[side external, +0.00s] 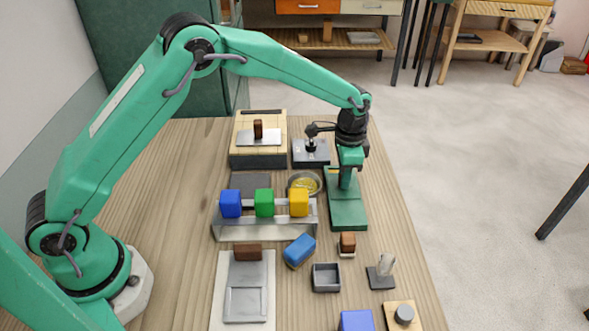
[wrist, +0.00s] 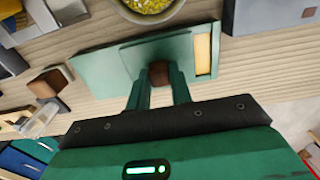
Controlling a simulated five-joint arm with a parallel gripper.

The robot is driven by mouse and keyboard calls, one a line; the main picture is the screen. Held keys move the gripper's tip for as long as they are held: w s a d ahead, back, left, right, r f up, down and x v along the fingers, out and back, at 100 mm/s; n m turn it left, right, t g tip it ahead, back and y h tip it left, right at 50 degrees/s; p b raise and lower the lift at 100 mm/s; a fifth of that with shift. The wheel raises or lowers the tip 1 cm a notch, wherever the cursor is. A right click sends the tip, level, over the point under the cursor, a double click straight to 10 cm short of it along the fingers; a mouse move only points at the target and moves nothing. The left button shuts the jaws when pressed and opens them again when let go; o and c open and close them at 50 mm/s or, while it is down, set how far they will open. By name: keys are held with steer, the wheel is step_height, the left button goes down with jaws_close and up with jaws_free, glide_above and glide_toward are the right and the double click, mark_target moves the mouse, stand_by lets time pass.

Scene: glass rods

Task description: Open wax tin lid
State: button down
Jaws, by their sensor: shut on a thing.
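The wax tin (side external: 347,215) is a long green box right of the middle in the side view. It also shows in the wrist view (wrist: 92,70). Its green lid (wrist: 150,52) lies over the middle of it, and a yellowish strip of wax (wrist: 203,52) is bare at the far end. My gripper (side external: 347,182) is over the tin, pointing down. In the wrist view my gripper (wrist: 160,80) is shut on the lid's brown knob (wrist: 159,70), one finger each side. The fingers partly hide the knob. I cannot tell whether the lid is raised.
A bowl of yellow bits (side external: 305,183) stands close left of the tin. A metal rack (side external: 265,230) with blue, green and yellow blocks is further left. A brown-topped block (side external: 347,243) sits just in front. A dark device (side external: 310,153) is behind. The table's right edge is near.

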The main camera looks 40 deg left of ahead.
steer(key=s+d, duration=0.3)
steer(key=shift+s+d, duration=0.25)
steer(key=shift+d, duration=0.15)
steer(key=c, duration=1.2)
jaws_free()
steer(key=shift+c, duration=0.2)
steer(key=shift+r, duration=0.1)
step_height(320, 180, up, 8)
steer(key=shift+a, duration=0.1)
